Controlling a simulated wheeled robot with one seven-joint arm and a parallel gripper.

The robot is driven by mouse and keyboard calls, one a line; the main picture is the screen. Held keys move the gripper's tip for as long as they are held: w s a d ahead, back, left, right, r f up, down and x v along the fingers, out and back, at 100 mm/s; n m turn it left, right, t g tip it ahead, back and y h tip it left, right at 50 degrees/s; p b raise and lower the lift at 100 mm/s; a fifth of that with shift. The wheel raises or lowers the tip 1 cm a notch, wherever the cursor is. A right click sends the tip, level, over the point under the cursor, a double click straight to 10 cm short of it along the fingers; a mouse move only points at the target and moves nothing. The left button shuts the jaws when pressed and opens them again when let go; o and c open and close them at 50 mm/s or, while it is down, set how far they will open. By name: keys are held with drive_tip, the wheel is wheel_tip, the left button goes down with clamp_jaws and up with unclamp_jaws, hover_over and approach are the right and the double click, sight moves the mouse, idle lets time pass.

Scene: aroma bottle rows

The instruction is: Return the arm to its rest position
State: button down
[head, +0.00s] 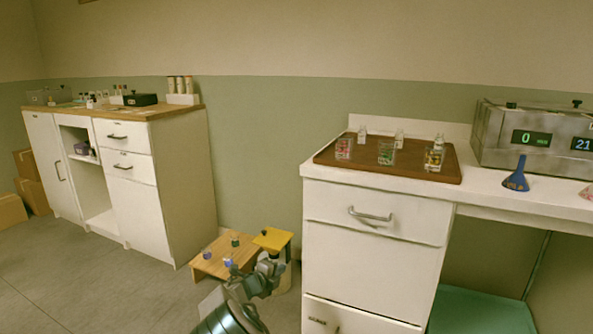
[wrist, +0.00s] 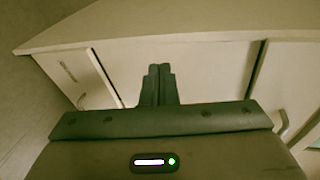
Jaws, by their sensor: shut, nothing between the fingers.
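My gripper (wrist: 158,70) is shut and empty, its two dark fingers pressed together in the wrist view. In the head view my arm rises from the bottom edge, and my gripper (head: 272,256) is near the low wooden stool, in front of the gap between the two cabinets. The wrist view faces a pale cabinet (wrist: 200,68) with a light top edge; the fingertips look apart from it, though the distance is hard to tell.
A low wooden stool (head: 213,264) with small bottles and a yellow-topped stand (head: 272,238) are close to my arm. The right white cabinet (head: 365,270) bears a brown tray (head: 330,157) with glass jars. A left cabinet (head: 185,180) stands farther back. Grey floor (head: 110,290) lies open at left.

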drive_tip(key=s+d+r+m+g+y+p, duration=0.1)
drive_tip(key=s+d+r+m+g+p, duration=0.3)
drive_tip(key=s+d+r+m+p, duration=0.5)
drive_tip(key=s+d+r+m+g+p, duration=0.35)
drive_tip(key=s+d+r+m, duration=0.25)
drive_tip(key=d+r+m, duration=0.75)
drive_tip(key=s+a+r+m+g+y+p, duration=0.1)
drive_tip(key=s+r+m+y+p, duration=0.2)
drive_tip(key=s+r+m+p, duration=0.4)
drive_tip(key=s+a+r+m+g+y+p, duration=0.1)
drive_tip(key=s+r+m+y+p, duration=0.2)
drive_tip(key=s+r+m+p, duration=0.5)
drive_tip(key=s+r+m, duration=0.4)
drive_tip(key=s, duration=0.5)
drive_tip(key=s+r+m, duration=0.5)
drive_tip(key=s, duration=0.5)
drive_tip(key=shift+y, duration=0.4)
drive_tip(key=shift+w+d+m, duration=0.1)
drive_tip(key=shift+m, duration=0.15)
